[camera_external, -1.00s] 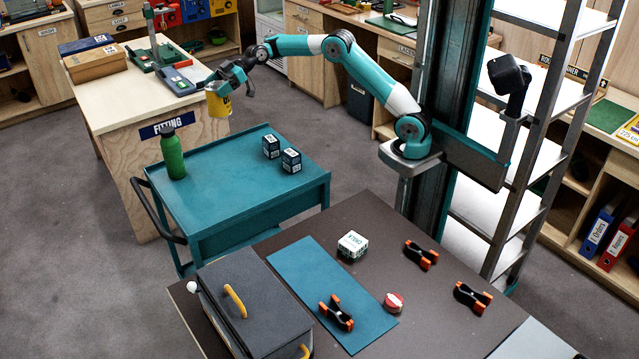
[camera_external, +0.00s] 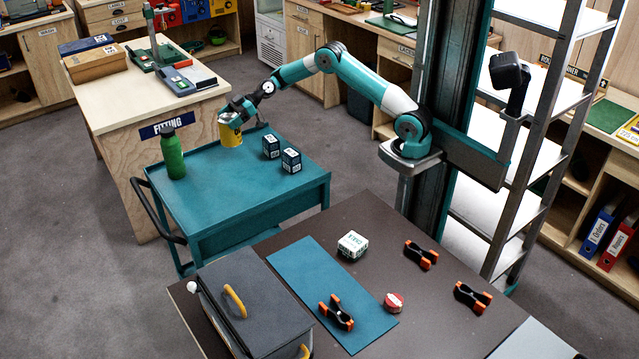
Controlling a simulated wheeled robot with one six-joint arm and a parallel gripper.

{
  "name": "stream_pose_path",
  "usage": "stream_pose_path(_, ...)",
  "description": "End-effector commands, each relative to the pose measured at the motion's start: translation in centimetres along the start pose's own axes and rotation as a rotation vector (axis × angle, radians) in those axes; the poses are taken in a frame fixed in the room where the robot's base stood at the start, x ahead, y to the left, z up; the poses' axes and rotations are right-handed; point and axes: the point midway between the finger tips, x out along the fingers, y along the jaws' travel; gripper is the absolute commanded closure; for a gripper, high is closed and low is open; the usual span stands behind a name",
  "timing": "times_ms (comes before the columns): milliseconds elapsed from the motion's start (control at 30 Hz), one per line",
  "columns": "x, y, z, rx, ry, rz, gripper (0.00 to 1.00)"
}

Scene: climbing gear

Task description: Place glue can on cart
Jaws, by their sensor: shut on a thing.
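The glue can (camera_external: 230,133) is yellow with a pale upper part and upright. My gripper (camera_external: 232,114) is shut on it near its top. The can is at the back part of the teal cart (camera_external: 235,192), over its top. I cannot tell whether its bottom touches the cart surface or is just above it. A green bottle (camera_external: 172,155) stands to the left of the can on the cart. Two small dark boxes, one farther back (camera_external: 271,146) and one nearer (camera_external: 291,160), stand to its right.
The front half of the cart top is clear. The wooden fitting bench (camera_external: 150,100) stands behind the cart. In front is a dark table with a grey case (camera_external: 250,300), a teal mat (camera_external: 310,270), a white box (camera_external: 352,245) and several orange-tipped clamps (camera_external: 420,254).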

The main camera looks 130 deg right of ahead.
Motion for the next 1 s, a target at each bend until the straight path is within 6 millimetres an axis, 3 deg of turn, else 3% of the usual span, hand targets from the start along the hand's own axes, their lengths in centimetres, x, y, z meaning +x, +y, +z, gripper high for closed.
stream_pose_path(400,1.7,0.0,4.0,-0.002,0.002,0.0,0.58)
stream_pose_path(767,1.9,0.0,4.4,-0.003,0.003,0.001,0.58)
stream_pose_path(800,1.9,0.0,4.5,-0.001,0.0,0.0,0.12)
stream_pose_path(867,1.8,0.0,4.4,-0.001,0.0,0.0,0.0)
stream_pose_path(1000,1.8,0.0,4.4,-0.001,0.0,0.0,0.0)
